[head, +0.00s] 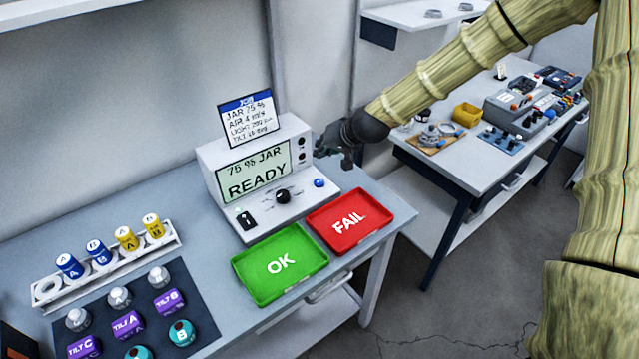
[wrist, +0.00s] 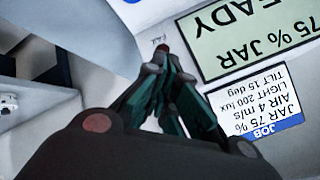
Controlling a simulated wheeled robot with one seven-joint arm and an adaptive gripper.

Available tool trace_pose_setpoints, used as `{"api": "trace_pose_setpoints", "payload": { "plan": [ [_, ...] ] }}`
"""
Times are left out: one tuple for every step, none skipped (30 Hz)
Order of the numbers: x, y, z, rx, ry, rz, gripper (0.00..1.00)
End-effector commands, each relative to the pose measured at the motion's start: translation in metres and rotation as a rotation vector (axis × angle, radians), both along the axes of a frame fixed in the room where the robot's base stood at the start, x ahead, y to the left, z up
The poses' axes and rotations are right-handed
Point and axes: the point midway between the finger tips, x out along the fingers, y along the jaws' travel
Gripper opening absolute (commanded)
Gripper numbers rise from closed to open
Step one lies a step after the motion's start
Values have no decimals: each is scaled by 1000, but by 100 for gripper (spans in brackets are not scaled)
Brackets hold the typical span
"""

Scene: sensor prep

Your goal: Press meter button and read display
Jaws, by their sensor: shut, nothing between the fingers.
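The meter (head: 215,158) is a pale box on the bench. Its green display (head: 253,172) reads "75 % JAR READY" and shows upside down in the wrist view (wrist: 250,40). A blue button (head: 320,183) sits at the right of its sloping front, beside a black knob (head: 283,197). A black switch (head: 245,220) is at the left. My gripper (head: 322,152) is shut and empty at the meter's right side, above the blue button. In the wrist view its fingertips (wrist: 163,52) point near a small label and a red spot; I cannot tell whether they touch the meter.
A job card (head: 249,118) stands on the meter. A green OK tray (head: 280,265) and a red FAIL tray (head: 348,220) lie in front. A rack (head: 105,265) of vials and a dark mat (head: 205,318) of sensors are left. Another table (head: 425,165) stands right.

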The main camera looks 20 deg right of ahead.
Motion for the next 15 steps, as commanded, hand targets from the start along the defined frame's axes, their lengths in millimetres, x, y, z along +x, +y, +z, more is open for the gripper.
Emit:
{"api": "trace_pose_setpoints", "payload": {
  "plan": [
    [0, 0, -8, 1, 0, -1, 0],
    [0, -1, -11, 0, 1, -1, 0],
    [0, -2, -15, 0, 0, -2, 0],
    [0, -2, -19, 0, 0, -2, 0],
    [0, -2, -22, 0, 0, -2, 0],
    [0, -2, -27, 0, 0, -2, 0],
    [0, -2, -30, 0, 0, -2, 0],
    [0, -2, -34, 0, 0, -2, 0],
    [0, -2, -39, 1, 1, -3, 0],
    [0, -2, -42, 1, 1, -3, 0],
    [0, -2, -45, 1, 1, -3, 0],
    [0, -2, -49, 1, 1, -3, 0],
    [0, -2, -53, 1, 1, -3, 0],
    [0, -2, -56, 1, 1, -3, 0],
    [0, -2, -60, 0, 0, -2, 0]
  ]
}}
